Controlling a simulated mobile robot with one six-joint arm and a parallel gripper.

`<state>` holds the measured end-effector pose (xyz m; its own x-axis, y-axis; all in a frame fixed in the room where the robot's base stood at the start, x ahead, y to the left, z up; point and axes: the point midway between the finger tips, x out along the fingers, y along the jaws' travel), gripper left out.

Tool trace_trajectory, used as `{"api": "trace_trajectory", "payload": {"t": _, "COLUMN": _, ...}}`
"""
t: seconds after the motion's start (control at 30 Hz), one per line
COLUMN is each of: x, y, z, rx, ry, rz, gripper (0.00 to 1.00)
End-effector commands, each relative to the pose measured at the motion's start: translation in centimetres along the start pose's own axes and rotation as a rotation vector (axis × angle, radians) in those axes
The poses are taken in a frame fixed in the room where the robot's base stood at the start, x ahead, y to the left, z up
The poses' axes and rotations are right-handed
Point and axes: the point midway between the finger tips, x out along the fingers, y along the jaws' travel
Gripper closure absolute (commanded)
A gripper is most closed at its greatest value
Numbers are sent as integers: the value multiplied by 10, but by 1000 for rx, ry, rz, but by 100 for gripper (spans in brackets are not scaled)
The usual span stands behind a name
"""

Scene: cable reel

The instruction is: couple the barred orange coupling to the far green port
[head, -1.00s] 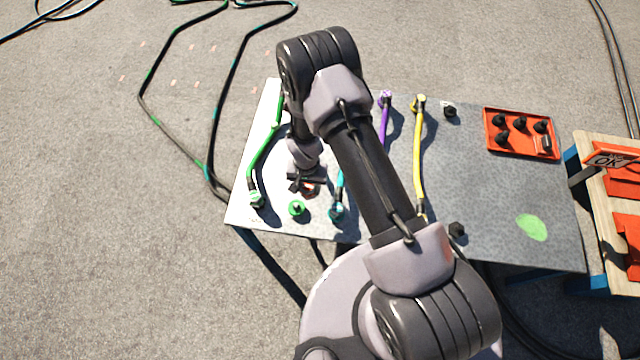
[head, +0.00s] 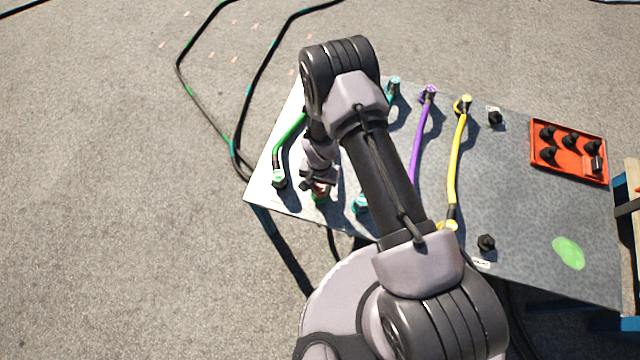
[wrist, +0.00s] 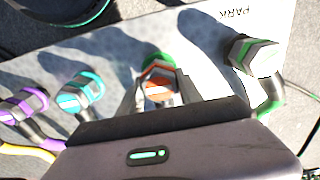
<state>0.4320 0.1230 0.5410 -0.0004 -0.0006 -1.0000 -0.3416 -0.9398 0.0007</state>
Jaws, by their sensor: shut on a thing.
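The orange coupling (wrist: 159,90) has a pale bar across its face and sits between the two fingers of my gripper (wrist: 160,96) in the wrist view. My gripper (head: 320,186) is shut on it. A green port (wrist: 156,62) shows as a ring right behind the coupling, partly hidden by it. In the head view the green port (head: 319,199) lies just under the gripper at the table's front left. Whether the coupling touches the port or is still a little above it, I cannot tell.
A green hose end (wrist: 252,54) stands right of the gripper, by a PARK label. A teal fitting (wrist: 80,92) and a purple one (wrist: 22,105) stand left. The grey table (head: 520,215) has an orange tray (head: 568,151) of black caps at far right.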

Motion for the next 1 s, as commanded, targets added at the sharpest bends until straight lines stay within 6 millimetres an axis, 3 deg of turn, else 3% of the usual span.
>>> {"api": "trace_trajectory", "payload": {"t": 1.0, "x": 6, "y": 0, "z": 1, "rx": 0, "ry": 0, "rz": 0, "gripper": 100}}
